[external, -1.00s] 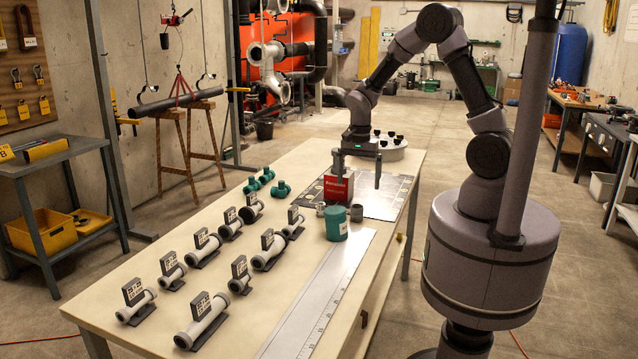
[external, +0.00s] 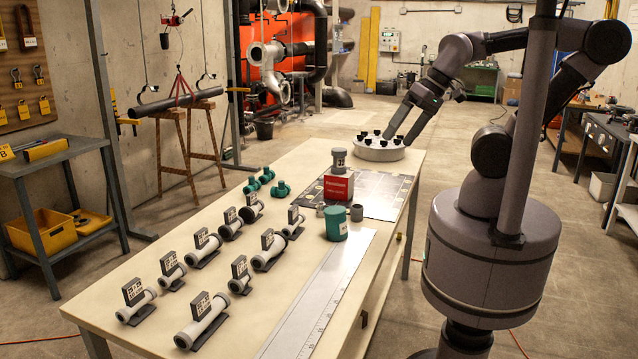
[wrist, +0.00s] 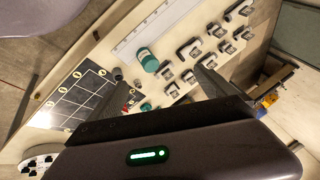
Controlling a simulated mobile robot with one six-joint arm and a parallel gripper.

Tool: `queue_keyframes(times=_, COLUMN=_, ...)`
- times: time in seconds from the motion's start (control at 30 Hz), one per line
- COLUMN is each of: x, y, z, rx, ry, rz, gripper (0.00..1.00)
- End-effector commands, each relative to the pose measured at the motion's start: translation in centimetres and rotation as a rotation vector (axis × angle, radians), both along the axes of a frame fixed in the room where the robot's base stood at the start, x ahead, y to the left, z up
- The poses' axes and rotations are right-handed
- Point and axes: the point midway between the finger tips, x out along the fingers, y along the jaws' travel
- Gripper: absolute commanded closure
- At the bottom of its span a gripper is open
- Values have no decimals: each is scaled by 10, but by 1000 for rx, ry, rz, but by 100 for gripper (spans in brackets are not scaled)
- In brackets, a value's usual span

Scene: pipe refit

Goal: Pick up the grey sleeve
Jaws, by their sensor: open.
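Two small grey cylinders that may be sleeves stand near the teal jar (external: 337,224). One grey cylinder (external: 356,213) is to the jar's right and looks hollow; a smaller one (external: 320,209) is at its left. I cannot tell which is the task's sleeve. A taller grey piece with a tag (external: 338,161) stands behind the red box (external: 338,187). In the wrist view the small cylinders (wrist: 117,74) show dark beside the teal jar (wrist: 147,60). My gripper (external: 402,133) is raised and tilted at the table's far right. Its fingers (wrist: 158,88) are apart and empty, away from the cylinders.
Several tagged pipe pieces (external: 203,320) lie in rows on the table's left half. Green fittings (external: 260,181) lie farther back. A metal ruler (external: 315,297) runs along the right. A round holder with black pegs (external: 378,150) sits at the far end, close to my gripper.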

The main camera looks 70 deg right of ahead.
Motion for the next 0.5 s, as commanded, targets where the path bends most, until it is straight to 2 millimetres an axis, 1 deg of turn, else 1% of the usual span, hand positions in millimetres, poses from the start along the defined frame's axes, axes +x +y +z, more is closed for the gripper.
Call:
queue_keyframes(times=0.03, x=-3, y=2, z=0, rx=-4, ry=-12, rz=17, gripper=18)
queue_keyframes(times=0.1, x=-4, y=2, z=1, rx=-7, ry=-15, rz=26, gripper=31)
queue_keyframes(times=0.13, x=-4, y=2, z=1, rx=-7, ry=-15, rz=26, gripper=36)
queue_keyframes(times=0.4, x=-3, y=2, z=2, rx=-6, ry=-12, rz=20, gripper=36)
queue_keyframes(times=0.47, x=3, y=-2, z=2, rx=0, ry=8, rz=-10, gripper=36)
queue_keyframes(times=0.5, x=12, y=-7, z=2, rx=11, ry=42, rz=-59, gripper=36)
